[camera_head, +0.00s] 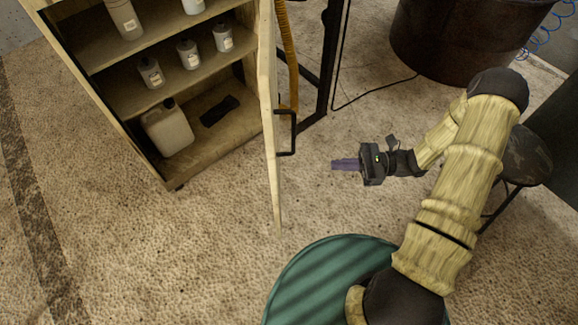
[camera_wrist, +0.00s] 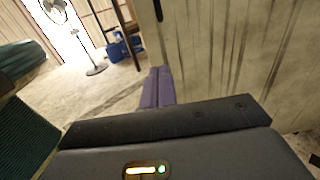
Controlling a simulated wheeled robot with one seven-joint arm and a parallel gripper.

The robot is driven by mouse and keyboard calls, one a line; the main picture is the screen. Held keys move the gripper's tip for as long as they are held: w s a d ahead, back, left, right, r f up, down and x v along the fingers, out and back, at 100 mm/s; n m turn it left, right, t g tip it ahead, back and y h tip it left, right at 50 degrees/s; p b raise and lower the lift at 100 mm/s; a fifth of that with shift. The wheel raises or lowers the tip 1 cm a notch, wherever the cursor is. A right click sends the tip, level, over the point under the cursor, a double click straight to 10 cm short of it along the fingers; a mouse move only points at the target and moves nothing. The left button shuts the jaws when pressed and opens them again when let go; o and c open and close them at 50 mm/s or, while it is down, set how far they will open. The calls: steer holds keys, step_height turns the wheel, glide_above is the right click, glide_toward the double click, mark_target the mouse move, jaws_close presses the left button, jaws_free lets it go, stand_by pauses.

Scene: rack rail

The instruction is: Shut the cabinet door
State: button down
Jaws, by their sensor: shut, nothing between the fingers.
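The wooden cabinet (camera_head: 122,133) stands at the left in the head view. Its door (camera_head: 267,90) stands wide open, seen almost edge-on, with a dark bar handle (camera_head: 291,133) on its right face. My gripper (camera_head: 334,164) is to the right of the door, a little below the handle in the picture, with its fingers pointing left toward the door. The fingers are shut and hold nothing. A gap shows between the fingertips and the door. In the wrist view the shut fingers (camera_wrist: 158,88) show in front of a pale wooden panel (camera_wrist: 225,55), which appears to be the door.
Several bottles and a white canister (camera_head: 167,128) stand on the cabinet shelves. A dark drum (camera_head: 455,40) stands at the back right, with a black cable (camera_head: 375,93) on the floor. The wrist view shows a fan (camera_wrist: 92,60) and a blue container (camera_wrist: 118,50). Speckled floor left of the cabinet is clear.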

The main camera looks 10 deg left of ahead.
steer(key=s+a, duration=0.2)
steer(key=a, duration=1.1)
steer(key=shift+s+a+b, duration=0.35)
steer(key=shift+b, duration=0.1)
